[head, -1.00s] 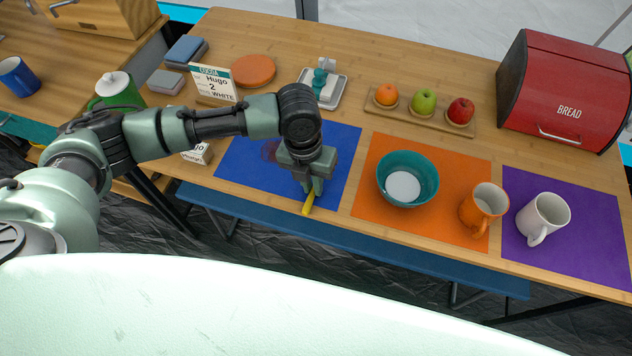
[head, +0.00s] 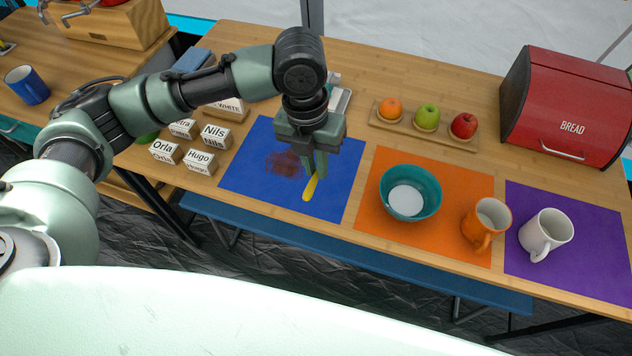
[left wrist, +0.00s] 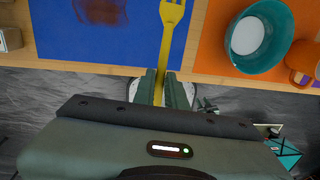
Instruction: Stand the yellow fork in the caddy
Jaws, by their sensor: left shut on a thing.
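The yellow fork (head: 310,188) is held in my left gripper (head: 316,166), above the blue mat (head: 245,170). In the head view its yellow end sticks out below the fingers. In the left wrist view the fork (left wrist: 170,40) runs up from between the two fingers (left wrist: 161,90), its tines at the top edge of the picture. My left gripper is shut on it. My right gripper is not in view. I cannot make out the caddy for sure in either view.
A dark red-brown stain (head: 284,163) marks the blue mat. A teal bowl (head: 410,170), an orange mug (head: 486,234) and a white mug (head: 546,235) stand to the right. Several name blocks (head: 200,157) stand left of the mat. Fruit on a board (head: 400,128) and a red bread box (head: 566,105) are behind.

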